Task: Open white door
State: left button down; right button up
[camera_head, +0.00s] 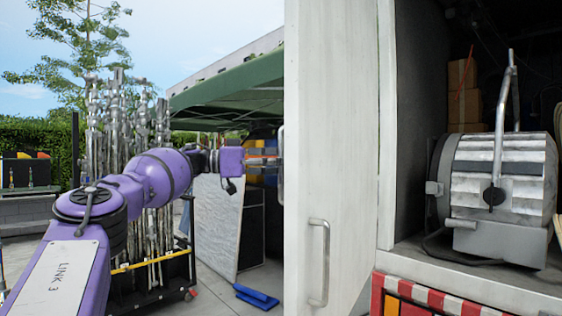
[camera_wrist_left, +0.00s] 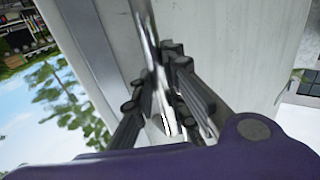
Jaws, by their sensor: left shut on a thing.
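The white door (camera_head: 331,150) stands swung out to the left of the truck's opening, its broad face toward me in the head view. A metal handle (camera_head: 281,165) sits at its left edge, and a second bar handle (camera_head: 319,262) is low on its face. My left gripper (camera_head: 272,158) is at the edge handle, partly hidden by the door. In the left wrist view the dark fingers of my left gripper (camera_wrist_left: 162,82) are closed around the metal handle bar (camera_wrist_left: 146,30), close to the white door panel (camera_wrist_left: 230,45). My right gripper is not in view.
In the truck's opening, right of the door, a large silver lamp (camera_head: 500,180) stands on the truck floor near cardboard boxes (camera_head: 462,90). Behind my left arm is a cart of metal stands (camera_head: 150,240). A blue object (camera_head: 256,296) lies on the ground left of the door.

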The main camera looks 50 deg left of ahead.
pick_arm(q)
jog(key=shift+r, duration=0.3)
jog(key=c, duration=2)
grip_release()
jog(key=shift+w+f, duration=0.1)
jog(key=shift+o, duration=1.4)
jog(key=shift+w+f, duration=0.2)
jog(key=v, duration=1.2)
jog(key=shift+f, duration=0.1)
jog(key=c, duration=0.8)
jog(key=shift+f, duration=0.15)
grip_shut()
